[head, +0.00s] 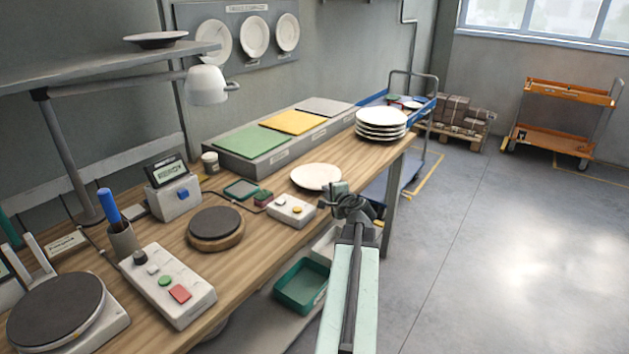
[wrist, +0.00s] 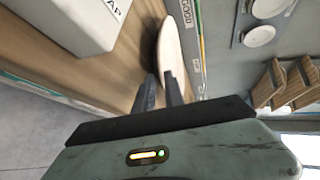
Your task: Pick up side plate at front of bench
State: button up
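The white side plate (head: 315,176) lies flat near the front edge of the wooden bench (head: 262,262). My gripper (head: 340,197) is at the plate's near right rim in the head view. In the wrist view the plate (wrist: 171,45) appears as a narrow pale ellipse just beyond the fingers. My gripper (wrist: 160,90) has its two dark fingers apart, with a gap between them. The right finger overlaps the plate's near end in that view. I cannot tell whether it touches the plate.
A white button box (head: 291,210) stands just left of the gripper. A plate stack (head: 381,123) is at the bench's far end. Coloured pads, including a green one (head: 232,152), lie behind the plate. A green bin (head: 302,286) is below.

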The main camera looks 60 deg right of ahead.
jog(key=b+x, duration=0.1)
jog(key=x, duration=0.3)
jog(key=shift+w+d+f, duration=0.15)
jog(key=shift+w+d, duration=0.1)
jog(key=shift+d, duration=0.1)
jog(key=shift+s+a, duration=0.1)
grip_shut()
dwell(0.4)
jog(key=shift+r, duration=0.2)
dwell(0.5)
notch_tip(320, 180, up, 10)
jog(key=p, duration=1)
jog(key=shift+f, duration=0.1)
